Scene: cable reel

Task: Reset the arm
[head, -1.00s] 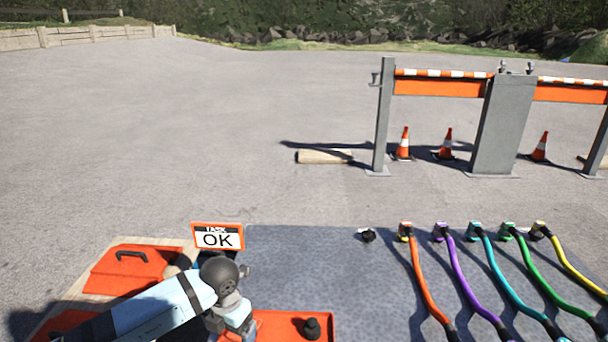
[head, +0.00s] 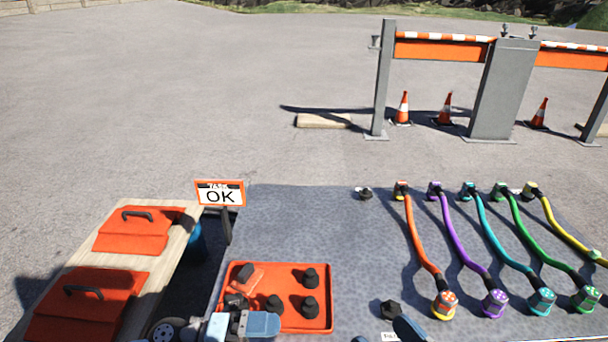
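Part of my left arm, light blue and dark grey, shows at the bottom edge over the near side of an orange-red tray (head: 322,290). Dark parts at its end, perhaps my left gripper (head: 236,302), are beside a small red block in the tray's left part; I cannot make out the fingers. Several black knobbed pieces (head: 310,277) stand in the tray. A dark rounded shape at the bottom edge, right of centre, may belong to my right arm; no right gripper fingers show.
The grey table (head: 300,220) is bare behind the tray. Orange (head: 421,244), purple, teal, green and yellow cables lie on its right. Two red lidded boxes (head: 140,228) sit on a wooden bench at left. A striped barrier (head: 440,47) and cones stand beyond.

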